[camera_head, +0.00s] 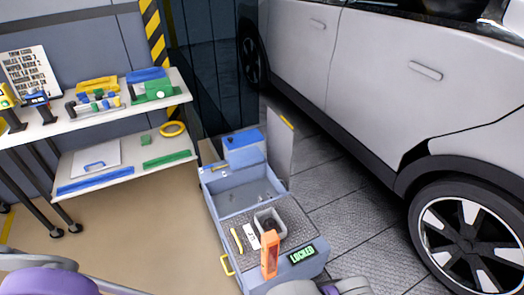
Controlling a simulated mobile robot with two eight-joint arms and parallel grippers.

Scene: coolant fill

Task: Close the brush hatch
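A blue-grey cart (226,228) stands low in the middle, with an open compartment (247,192) in its top. An upright grey panel (279,147) with a yellow edge stands at the compartment's right rear, like a raised hatch lid. A smaller brownish panel (208,151) stands up at the left rear. I cannot tell for certain which one is the brush hatch, and no brush is clearly seen. My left arm shows as a purple link at the lower left; its gripper is out of view. Grey parts at the bottom edge seem mine; no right fingertips show.
On the cart's front are an orange upright item (270,254), a grey open box (270,222), a yellow stick (237,239) and a green LOCKED display (302,254). A blue box (243,148) is at the rear. A shelf (112,119) stands left, a car (375,75) right.

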